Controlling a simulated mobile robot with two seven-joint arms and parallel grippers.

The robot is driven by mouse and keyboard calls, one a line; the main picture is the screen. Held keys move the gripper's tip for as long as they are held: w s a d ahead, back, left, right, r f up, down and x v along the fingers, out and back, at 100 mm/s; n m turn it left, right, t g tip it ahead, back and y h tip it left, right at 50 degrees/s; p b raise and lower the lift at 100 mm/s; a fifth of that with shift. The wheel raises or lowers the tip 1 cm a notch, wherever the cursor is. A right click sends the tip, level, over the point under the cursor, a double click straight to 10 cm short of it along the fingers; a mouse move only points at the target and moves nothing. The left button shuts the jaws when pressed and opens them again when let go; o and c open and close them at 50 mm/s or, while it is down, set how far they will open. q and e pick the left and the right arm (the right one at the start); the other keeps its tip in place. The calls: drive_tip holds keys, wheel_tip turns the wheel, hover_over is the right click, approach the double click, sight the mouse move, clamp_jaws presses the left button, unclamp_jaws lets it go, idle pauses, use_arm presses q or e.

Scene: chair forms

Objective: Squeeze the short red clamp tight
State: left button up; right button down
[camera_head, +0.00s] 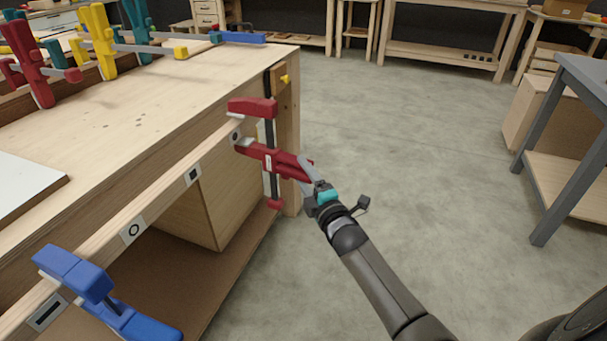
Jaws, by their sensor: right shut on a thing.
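The short red clamp (257,151) sits at the far right part of the workbench's front edge. Its upper red jaw (252,107) lies over the wooden strip and its dark bar stands upright, with a small red end (274,204) at the bottom. Its red handle points right, toward my arm. My right gripper (308,172) is shut on the red handle from the right side. The fingers partly hide the handle's end. Whether the lower jaw presses the wood is too small to tell. My left gripper does not show.
A blue clamp (93,287) grips the strip at the lower left. Red, yellow and teal clamps stand in a rack at the back left. A white board (25,187) lies on the workbench (110,135). A grey-legged table (563,150) stands right. The floor (420,150) between is clear.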

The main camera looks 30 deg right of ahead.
drive_tip(key=shift+w+a+r, duration=0.1)
drive_tip(key=shift+r, duration=0.05)
drive_tip(key=shift+w+a, duration=0.15)
